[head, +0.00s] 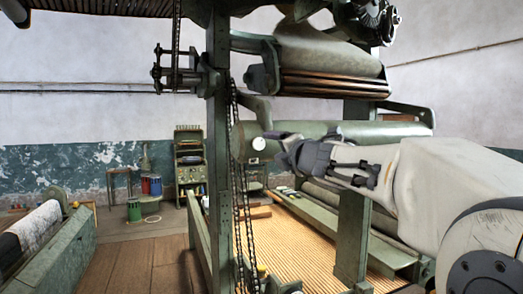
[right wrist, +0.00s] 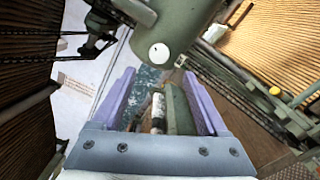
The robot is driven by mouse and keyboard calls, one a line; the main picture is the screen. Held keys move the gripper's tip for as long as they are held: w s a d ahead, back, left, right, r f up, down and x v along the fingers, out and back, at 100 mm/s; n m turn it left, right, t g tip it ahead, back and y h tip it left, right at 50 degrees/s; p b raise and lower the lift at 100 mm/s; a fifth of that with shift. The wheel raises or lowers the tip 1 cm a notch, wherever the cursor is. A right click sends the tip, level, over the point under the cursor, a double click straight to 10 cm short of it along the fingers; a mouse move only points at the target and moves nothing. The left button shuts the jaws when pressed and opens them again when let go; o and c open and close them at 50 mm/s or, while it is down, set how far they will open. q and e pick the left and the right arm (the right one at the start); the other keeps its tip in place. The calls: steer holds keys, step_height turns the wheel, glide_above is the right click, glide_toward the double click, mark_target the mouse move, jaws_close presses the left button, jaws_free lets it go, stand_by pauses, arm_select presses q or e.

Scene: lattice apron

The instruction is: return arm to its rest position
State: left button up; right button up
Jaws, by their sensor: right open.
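My right arm comes in from the right edge of the head view and reaches left, about level, in front of the green machine frame. My right gripper (head: 279,143) is at its far end, in front of the green roller (head: 330,136) and just right of its round end with a white disc. In the right wrist view the two purple fingers (right wrist: 160,98) stand wide apart, with nothing held between them. Beyond them the roller's end (right wrist: 170,45) shows close by at the top. My left gripper is in neither view.
A green upright post (head: 218,160) with hanging chains stands left of my right gripper; another post (head: 352,235) stands below my forearm. A slatted lattice apron (head: 295,240) covers the floor of the machine. Drums (head: 150,186) and a shelf stand at the back wall. Open floor lies at left.

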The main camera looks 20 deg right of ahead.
steer(key=shift+s, duration=0.15)
steer(key=s+a+f+m+g+b, duration=0.25)
steer(key=a+f+m, duration=0.2)
steer(key=f, duration=0.55)
steer(key=s+a+f+m+g+b, duration=0.1)
steer(key=s+a+f+m+g, duration=0.3)
steer(key=f, duration=0.5)
steer(key=s+a+f+m+g+b, duration=0.1)
steer(key=s+a+f+m+b, duration=0.15)
steer(key=a+f, duration=0.55)
steer(key=s+a+f+m+g+b, duration=0.1)
steer(key=s+f+g, duration=0.4)
steer(key=s+f, duration=0.5)
steer(key=s+a+f+m+g+b, duration=0.2)
steer(key=s+a+f+m+g, duration=0.1)
steer(key=s+f, duration=0.8)
steer(key=s+m+g, duration=0.1)
steer(key=s+g, duration=0.1)
steer(key=s, duration=0.3)
steer(key=shift+s+a, duration=0.15)
steer(key=shift+a, duration=0.05)
steer(key=shift+g, duration=0.25)
